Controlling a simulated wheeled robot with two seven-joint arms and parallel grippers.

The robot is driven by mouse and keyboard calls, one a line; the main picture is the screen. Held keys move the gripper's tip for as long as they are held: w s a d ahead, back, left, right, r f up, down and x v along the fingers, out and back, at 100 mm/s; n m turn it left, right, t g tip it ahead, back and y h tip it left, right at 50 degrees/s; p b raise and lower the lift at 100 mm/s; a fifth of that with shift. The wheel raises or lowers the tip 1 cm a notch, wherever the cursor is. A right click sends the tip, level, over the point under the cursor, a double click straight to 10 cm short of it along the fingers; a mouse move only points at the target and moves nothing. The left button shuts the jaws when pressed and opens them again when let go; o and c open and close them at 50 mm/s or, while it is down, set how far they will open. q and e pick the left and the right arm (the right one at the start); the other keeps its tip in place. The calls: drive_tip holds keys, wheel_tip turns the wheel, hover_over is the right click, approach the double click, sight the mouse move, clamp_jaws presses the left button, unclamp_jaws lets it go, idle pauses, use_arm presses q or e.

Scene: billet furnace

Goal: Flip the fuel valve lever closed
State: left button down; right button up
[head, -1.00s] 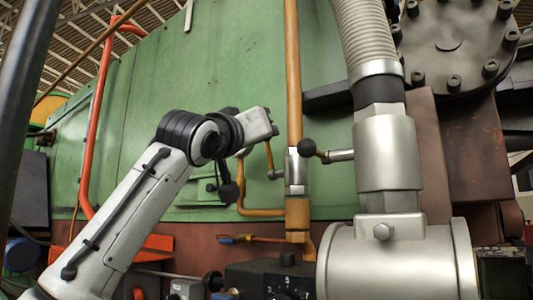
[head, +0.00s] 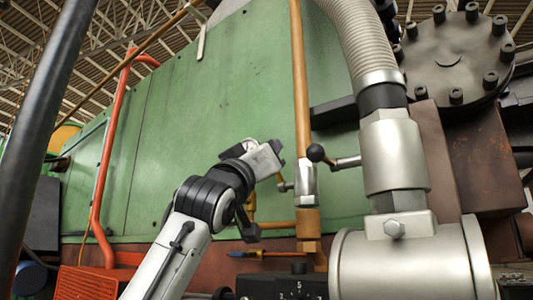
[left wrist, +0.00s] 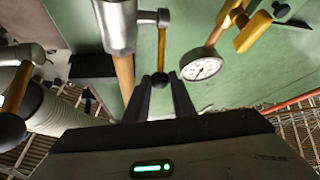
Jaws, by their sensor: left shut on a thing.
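A slim silver valve (head: 306,184) sits on the vertical copper pipe (head: 299,70). Its short brass lever (left wrist: 161,45) points from the valve toward my left gripper. My left gripper (left wrist: 168,96) is shut on the lever's end, with a finger on each side of it. In the head view the left gripper (head: 277,150) is just left of the valve, and its fingers are mostly hidden. The second, larger silver valve (head: 393,155) has a lever with a black ball knob (head: 316,152), close right of the gripper. My right gripper is not in view.
A ribbed hose (head: 355,40) rises above the larger valve. A big silver cylinder (head: 400,265) stands below it. A green wall panel (head: 200,110) lies behind. A round gauge (left wrist: 202,64) is close beside the gripper. A red pipe (head: 108,160) runs at the left.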

use_arm(q)
drive_tip(key=c, duration=1.9)
unclamp_jaws()
drive_tip(key=shift+o, duration=0.5)
drive_tip(key=b+v, duration=0.3)
drive_tip(key=v, duration=0.7)
drive_tip(key=shift+s+b, duration=0.15)
drive_tip(key=shift+b, duration=0.25)
drive_tip(key=shift+a, duration=0.1)
